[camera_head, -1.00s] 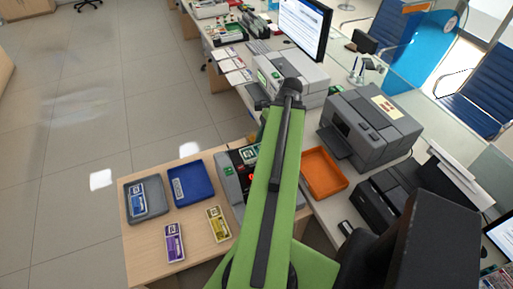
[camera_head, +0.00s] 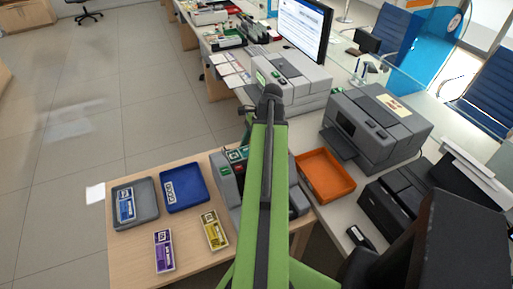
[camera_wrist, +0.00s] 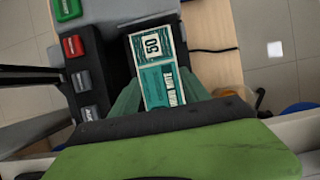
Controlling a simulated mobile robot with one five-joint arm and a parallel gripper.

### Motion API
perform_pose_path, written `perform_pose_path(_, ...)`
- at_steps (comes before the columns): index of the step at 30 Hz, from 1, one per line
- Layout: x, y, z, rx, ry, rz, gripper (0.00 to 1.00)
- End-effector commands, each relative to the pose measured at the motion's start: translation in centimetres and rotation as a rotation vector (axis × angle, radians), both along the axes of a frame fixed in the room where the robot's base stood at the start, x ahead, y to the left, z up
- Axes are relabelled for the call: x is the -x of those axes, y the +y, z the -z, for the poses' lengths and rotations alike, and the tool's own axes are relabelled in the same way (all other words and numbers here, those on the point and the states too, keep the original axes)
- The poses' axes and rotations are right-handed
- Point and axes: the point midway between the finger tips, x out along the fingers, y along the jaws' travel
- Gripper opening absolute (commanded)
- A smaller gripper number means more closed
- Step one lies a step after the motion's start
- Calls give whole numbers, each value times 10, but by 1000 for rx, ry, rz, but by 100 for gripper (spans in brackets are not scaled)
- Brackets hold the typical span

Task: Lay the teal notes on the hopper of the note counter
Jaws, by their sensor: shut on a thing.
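The teal notes (camera_wrist: 162,78), a banded bundle marked 50, lie between the two green fingers of my gripper (camera_wrist: 158,92) in the wrist view. My gripper is shut on them. In the head view the notes (camera_head: 237,154) show just left of my arm, which hides the gripper. The grey note counter (camera_head: 228,188) stands below them, partly hidden by the arm. In the wrist view its grey body (camera_wrist: 98,12) and a column of green, red and grey buttons are left of the notes. The notes appear over the counter's dark recess; I cannot tell if they touch it.
On the wooden table, a grey tray (camera_head: 150,222) holds blue notes, beside a blue tray (camera_head: 198,201). Purple notes (camera_head: 164,251) and yellow notes (camera_head: 214,230) lie in front. An orange tray (camera_head: 345,190) and grey printer (camera_head: 405,125) stand right of the arm.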

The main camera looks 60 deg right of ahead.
Motion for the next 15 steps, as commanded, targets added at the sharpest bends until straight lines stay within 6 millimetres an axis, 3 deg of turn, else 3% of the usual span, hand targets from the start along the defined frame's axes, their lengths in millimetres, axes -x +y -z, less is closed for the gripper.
perform_pose_path(9, 0, 0, 3, 0, 0, 0, 11)
perform_pose_path(10, 0, 0, 1, 0, 0, 0, 58)
perform_pose_path(15, 0, 0, 1, 0, 0, 1, 76)
